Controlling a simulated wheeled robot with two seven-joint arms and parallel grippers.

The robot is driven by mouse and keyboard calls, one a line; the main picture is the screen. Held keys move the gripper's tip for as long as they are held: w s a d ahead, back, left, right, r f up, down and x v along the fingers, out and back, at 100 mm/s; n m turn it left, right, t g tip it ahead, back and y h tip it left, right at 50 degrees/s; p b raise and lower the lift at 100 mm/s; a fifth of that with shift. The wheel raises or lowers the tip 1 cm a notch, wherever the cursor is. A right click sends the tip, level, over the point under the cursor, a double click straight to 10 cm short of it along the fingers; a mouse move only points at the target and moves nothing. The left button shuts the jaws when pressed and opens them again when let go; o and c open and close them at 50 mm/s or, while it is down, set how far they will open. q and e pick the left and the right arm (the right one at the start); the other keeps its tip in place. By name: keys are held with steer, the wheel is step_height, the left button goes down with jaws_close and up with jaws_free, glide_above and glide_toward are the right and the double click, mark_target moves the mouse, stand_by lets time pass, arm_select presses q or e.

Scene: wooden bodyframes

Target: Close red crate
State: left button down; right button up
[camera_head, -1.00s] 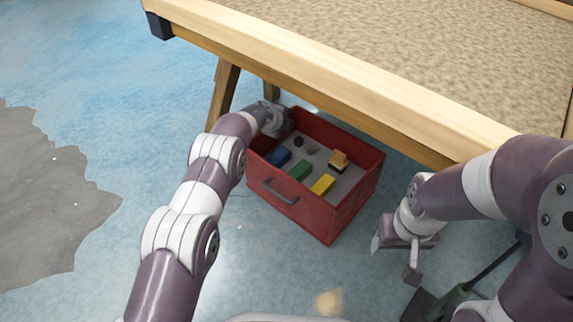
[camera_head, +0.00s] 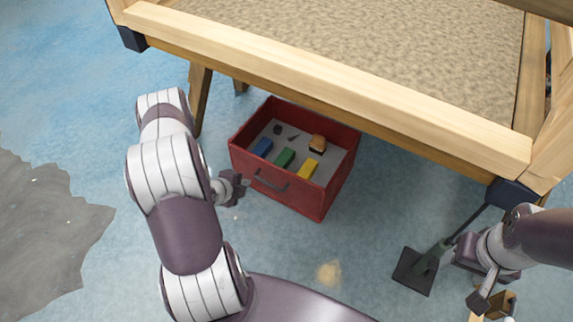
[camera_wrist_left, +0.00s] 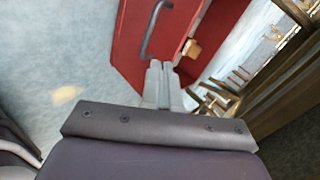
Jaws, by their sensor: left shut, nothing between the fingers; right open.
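The red crate (camera_head: 318,200) is an open drawer-like box under the front edge of the wooden table, with a grey handle (camera_head: 270,182) on its front. Inside lie blue, green and yellow blocks, an orange-topped toy and small dark pieces. My left gripper (camera_head: 240,188) is shut and empty, just left of the handle in front of the crate. In the left wrist view the left fingertips (camera_wrist_left: 160,68) point at the crate's red front (camera_wrist_left: 180,25), just below the handle (camera_wrist_left: 150,35). My right gripper (camera_head: 477,283) is open, at the lower right, away from the crate.
The wooden table (camera_head: 330,72) with a sand-like top overhangs the crate's back. A table leg (camera_head: 200,98) stands left of the crate. A dark green long-handled tool (camera_head: 418,270) lies on the floor to the right. The blue floor in front of the crate is mostly clear.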

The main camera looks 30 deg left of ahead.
arm_select(q)
steer(key=m, duration=0.1)
steer(key=m+b, duration=0.1)
steer(key=b, duration=0.7)
glide_toward(269, 167)
steer(key=x, duration=0.5)
steer(key=shift+s+d+f, duration=0.15)
steer(key=shift+f, duration=0.35)
steer(key=shift+w+r, duration=0.2)
steer(key=shift+w, duration=0.25)
steer(key=shift+w, duration=0.1)
steer(key=shift+w+d+r, duration=0.1)
steer(key=shift+w, duration=1.1)
steer(key=shift+w+d+r, duration=0.1)
steer(key=shift+w, duration=1.15)
